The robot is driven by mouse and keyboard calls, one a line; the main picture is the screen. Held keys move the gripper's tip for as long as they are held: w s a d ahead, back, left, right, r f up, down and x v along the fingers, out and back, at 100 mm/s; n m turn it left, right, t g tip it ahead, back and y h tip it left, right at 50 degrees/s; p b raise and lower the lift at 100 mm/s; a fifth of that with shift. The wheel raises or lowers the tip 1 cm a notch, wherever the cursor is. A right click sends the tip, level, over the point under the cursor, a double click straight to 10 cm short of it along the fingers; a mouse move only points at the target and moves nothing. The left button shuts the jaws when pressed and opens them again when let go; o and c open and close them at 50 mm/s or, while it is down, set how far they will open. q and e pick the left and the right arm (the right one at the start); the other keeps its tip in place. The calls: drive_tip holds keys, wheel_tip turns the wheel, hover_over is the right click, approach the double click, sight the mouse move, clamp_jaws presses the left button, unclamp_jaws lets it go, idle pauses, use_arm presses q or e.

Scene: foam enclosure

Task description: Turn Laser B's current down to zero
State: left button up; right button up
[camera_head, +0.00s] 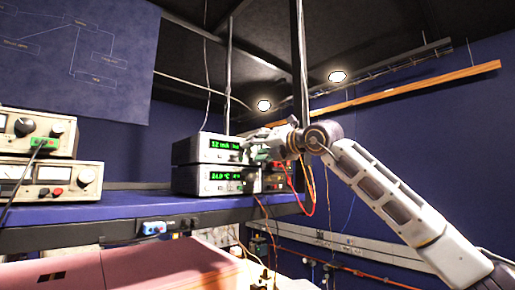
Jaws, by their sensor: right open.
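Two stacked white instrument boxes with green displays stand on the blue shelf (130,209) at centre. The upper box (204,148) shows a number that looks like 12 with a current unit. The lower box (205,181) shows a reading that looks like a temperature in °C. I cannot read which one is marked Laser B. My right gripper (254,148) is open at the right part of the upper box's front and hides the controls there. Whether it touches a knob is not clear. My left gripper is not in view.
Two older instruments with knobs and dials, an upper one (70,132) and a lower one (60,192), stand at the left. Red and orange cables (311,190) hang right of the boxes. A vertical post (301,60) rises behind my right arm. A pinkish surface (110,272) lies below the shelf.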

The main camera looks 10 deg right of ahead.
drive_tip(key=shift+c, duration=0.2)
clamp_jaws()
drive_tip(key=shift+n, duration=0.4)
